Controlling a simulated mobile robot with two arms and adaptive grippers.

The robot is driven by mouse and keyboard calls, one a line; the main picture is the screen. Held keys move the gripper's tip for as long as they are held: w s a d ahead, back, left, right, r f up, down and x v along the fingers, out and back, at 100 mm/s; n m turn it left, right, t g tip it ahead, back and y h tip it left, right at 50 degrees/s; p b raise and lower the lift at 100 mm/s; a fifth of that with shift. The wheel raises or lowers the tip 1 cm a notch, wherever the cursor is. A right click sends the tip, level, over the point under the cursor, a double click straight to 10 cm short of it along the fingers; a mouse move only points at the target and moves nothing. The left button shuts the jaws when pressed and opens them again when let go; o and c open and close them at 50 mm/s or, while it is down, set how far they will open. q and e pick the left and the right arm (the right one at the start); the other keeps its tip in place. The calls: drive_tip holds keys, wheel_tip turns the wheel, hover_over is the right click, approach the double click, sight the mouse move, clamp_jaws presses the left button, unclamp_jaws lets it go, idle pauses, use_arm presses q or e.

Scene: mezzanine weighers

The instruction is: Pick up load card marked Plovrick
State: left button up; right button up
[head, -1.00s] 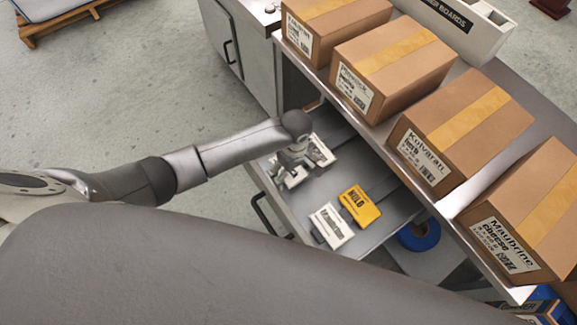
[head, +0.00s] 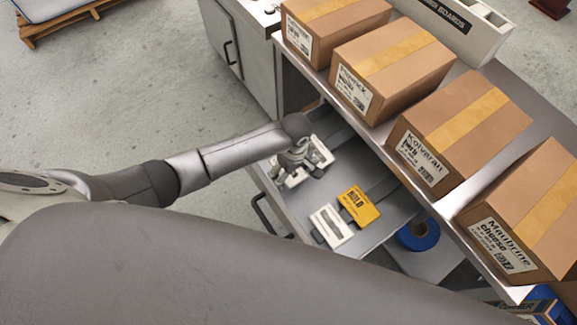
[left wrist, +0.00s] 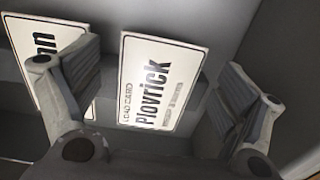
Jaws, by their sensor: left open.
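The white load card marked Plovrick (left wrist: 160,82) lies in the open drawer and shows between my left fingers in the left wrist view. My left gripper (left wrist: 162,75) is open, with one finger on each side of the card and nothing held. A second white card (left wrist: 45,48), its name ending in "an", lies to the left, partly behind the left finger. In the head view my left gripper (head: 296,165) hangs over the white cards in the drawer and hides part of them. Their names cannot be read there. My right gripper is not in view.
The drawer (head: 270,198) also holds a yellow HOLD card (head: 360,206) and another white card (head: 331,226). A counter above carries several labelled cartons (head: 395,60) close to the arm. A blue roll (head: 418,235) sits below the counter.

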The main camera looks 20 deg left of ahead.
use_arm(q)
drive_tip(key=c, duration=0.9)
drive_tip(key=shift+c, duration=0.2)
